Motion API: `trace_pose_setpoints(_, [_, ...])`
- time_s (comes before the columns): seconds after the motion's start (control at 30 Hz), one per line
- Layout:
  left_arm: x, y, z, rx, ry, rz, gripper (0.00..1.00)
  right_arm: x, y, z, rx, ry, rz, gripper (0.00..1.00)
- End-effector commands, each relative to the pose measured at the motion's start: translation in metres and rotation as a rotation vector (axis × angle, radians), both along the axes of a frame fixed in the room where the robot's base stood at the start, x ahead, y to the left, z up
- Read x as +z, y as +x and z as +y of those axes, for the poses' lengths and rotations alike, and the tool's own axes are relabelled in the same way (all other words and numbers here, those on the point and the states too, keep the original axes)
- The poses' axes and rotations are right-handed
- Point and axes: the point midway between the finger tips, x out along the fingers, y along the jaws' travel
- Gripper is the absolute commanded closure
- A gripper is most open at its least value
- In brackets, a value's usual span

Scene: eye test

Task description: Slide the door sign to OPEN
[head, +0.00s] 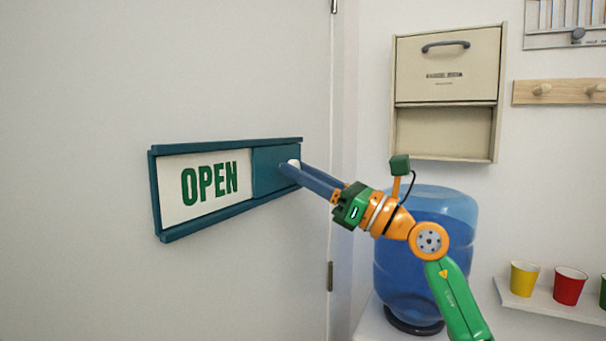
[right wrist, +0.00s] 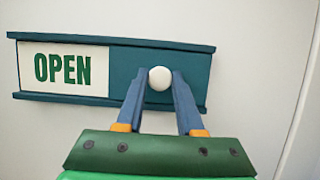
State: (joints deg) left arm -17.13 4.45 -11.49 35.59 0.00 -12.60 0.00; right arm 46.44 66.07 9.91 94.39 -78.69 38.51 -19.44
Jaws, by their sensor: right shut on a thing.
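The door sign (head: 225,186) is a teal frame on a pale door, tilted in the head view. Its white panel at the left reads OPEN in green letters, and a teal slider panel (head: 270,172) covers the right part. The sign also shows in the right wrist view (right wrist: 125,94). A round white knob (right wrist: 160,78) sits on the teal panel, toward the sign's right end. My right gripper (right wrist: 160,82) is shut on the knob, one blue finger on each side. In the head view the fingers (head: 298,170) partly hide the knob. My left gripper is not in view.
The door's right edge and hinge (head: 330,275) are close by my right gripper. A blue water bottle (head: 395,265) stands behind my right arm. A beige wall box (head: 447,85), a peg rail (head: 560,91) and a shelf of colored cups (head: 569,287) are to the right.

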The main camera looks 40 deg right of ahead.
Motion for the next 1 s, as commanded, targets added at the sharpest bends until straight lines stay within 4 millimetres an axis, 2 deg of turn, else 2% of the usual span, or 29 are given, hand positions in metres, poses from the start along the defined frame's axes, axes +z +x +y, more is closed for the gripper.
trace_pose_setpoints(0.37, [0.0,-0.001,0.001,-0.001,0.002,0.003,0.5,0.001,0.0,-0.002,-0.007,0.0,-0.003,1.0])
trace_pose_setpoints(0.4, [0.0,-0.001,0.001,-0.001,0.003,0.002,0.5,0.001,0.0,-0.002,-0.007,0.0,-0.004,0.58])
trace_pose_setpoints(0.5, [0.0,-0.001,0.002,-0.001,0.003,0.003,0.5,0.001,0.0,-0.002,-0.006,0.0,-0.003,0.34])
trace_pose_setpoints(0.77, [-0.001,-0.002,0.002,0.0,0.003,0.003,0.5,0.0,0.0,-0.001,-0.005,0.0,-0.002,0.34])
trace_pose_setpoints(0.87, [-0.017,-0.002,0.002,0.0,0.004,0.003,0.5,-0.011,-0.008,-0.006,-0.008,0.0,-0.002,0.34])
trace_pose_setpoints(1.0, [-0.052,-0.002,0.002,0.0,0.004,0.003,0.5,-0.029,-0.034,-0.018,-0.011,-0.002,-0.002,0.34])
